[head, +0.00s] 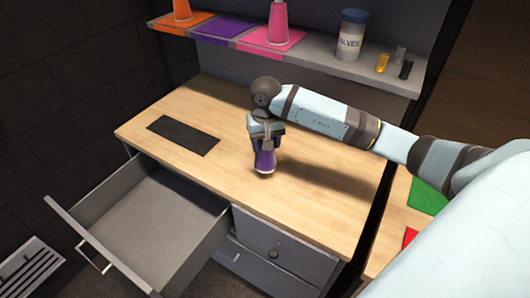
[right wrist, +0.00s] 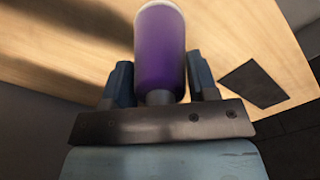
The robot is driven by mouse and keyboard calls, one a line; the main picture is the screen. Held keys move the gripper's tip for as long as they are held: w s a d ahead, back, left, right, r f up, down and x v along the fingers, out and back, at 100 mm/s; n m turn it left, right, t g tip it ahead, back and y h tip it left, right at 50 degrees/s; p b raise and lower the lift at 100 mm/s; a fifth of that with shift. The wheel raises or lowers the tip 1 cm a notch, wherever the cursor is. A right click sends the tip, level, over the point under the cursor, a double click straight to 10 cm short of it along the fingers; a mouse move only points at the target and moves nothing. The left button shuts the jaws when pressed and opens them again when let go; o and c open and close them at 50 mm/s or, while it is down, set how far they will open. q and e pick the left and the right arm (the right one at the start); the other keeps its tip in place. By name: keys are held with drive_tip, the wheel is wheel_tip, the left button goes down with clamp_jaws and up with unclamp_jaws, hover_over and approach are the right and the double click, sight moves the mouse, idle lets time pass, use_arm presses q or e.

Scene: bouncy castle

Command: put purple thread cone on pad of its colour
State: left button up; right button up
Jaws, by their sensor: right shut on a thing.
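The purple thread cone (head: 265,162) is in my right gripper (head: 266,146), over the middle of the wooden desk. In the right wrist view the purple cone (right wrist: 160,45) sits between the two fingers, with its pale end away from the gripper. Whether the cone touches the desk I cannot tell. The purple pad (head: 224,29) lies bare on the grey shelf above the back of the desk, between the orange and pink pads. My left gripper is not in view.
On the shelf (head: 330,66), an orange cone (head: 182,10) and a pink cone (head: 277,22) stand on like-coloured pads, with a jar (head: 350,36) and small bottles to the right. A dark mat (head: 184,136) lies on the desk (head: 215,100). A drawer (head: 150,215) hangs open in front.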

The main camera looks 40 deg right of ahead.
sight(265, 155)
drive_tip(key=shift+f, duration=2.5)
drive_tip(key=shift+f, duration=0.1)
drive_tip(key=shift+f, duration=0.15)
drive_tip(key=o, duration=1)
drive_tip(key=shift+o, duration=0.2)
drive_tip(key=shift+r, duration=0.2)
